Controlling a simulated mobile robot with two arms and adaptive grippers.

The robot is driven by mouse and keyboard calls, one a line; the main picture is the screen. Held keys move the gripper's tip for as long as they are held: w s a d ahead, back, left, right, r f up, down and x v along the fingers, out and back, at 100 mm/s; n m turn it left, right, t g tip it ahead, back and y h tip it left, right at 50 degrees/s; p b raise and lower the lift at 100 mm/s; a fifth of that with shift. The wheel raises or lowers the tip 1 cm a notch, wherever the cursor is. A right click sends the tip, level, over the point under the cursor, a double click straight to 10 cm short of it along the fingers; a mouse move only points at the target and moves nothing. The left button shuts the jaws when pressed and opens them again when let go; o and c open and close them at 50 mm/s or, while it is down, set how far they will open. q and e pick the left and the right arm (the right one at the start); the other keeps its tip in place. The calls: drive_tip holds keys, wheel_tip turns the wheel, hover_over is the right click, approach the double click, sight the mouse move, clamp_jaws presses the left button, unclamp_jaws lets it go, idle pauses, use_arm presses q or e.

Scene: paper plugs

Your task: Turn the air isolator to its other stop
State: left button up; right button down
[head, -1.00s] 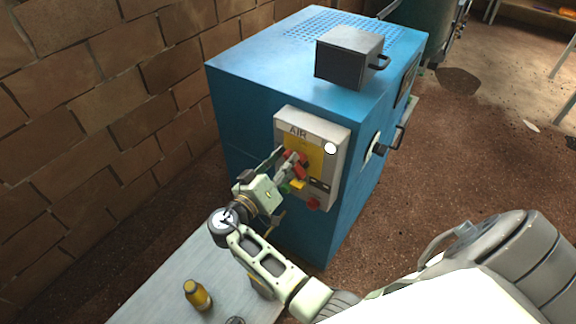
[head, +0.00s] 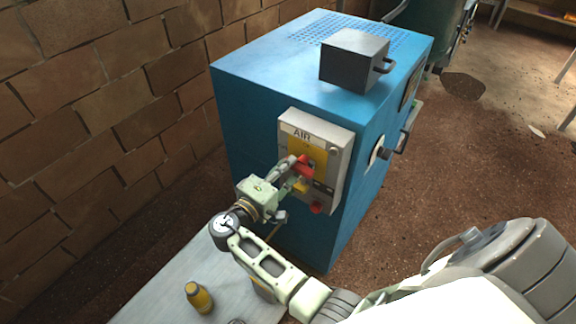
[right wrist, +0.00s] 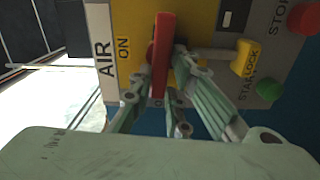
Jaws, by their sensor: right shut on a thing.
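The air isolator is a red handle (head: 305,163) on a yellow plate of the grey box marked AIR (head: 342,145), on the front of the blue cabinet. In the right wrist view the red handle (right wrist: 160,55) stands between my fingers, roughly parallel to the AIR label, with ON printed beside it. My right gripper (head: 297,168) is shut on the handle; its fingers (right wrist: 165,85) flank it and partly hide its lower end. My left gripper is not in view.
Beside the handle are a yellow part (right wrist: 243,58), a green button (right wrist: 268,90) and a red stop button (right wrist: 303,18). A black-handled lever (head: 385,152) is on the cabinet's side. A yellow bottle (head: 198,297) stands on the grey table (head: 165,285). A brick wall is at left.

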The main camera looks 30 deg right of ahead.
drive_tip(key=shift+w+r+n, duration=0.1)
drive_tip(key=shift+r+n, duration=0.05)
drive_tip(key=shift+n, duration=0.35)
drive_tip(key=c, duration=2)
unclamp_jaws()
drive_tip(key=shift+o, duration=1.4)
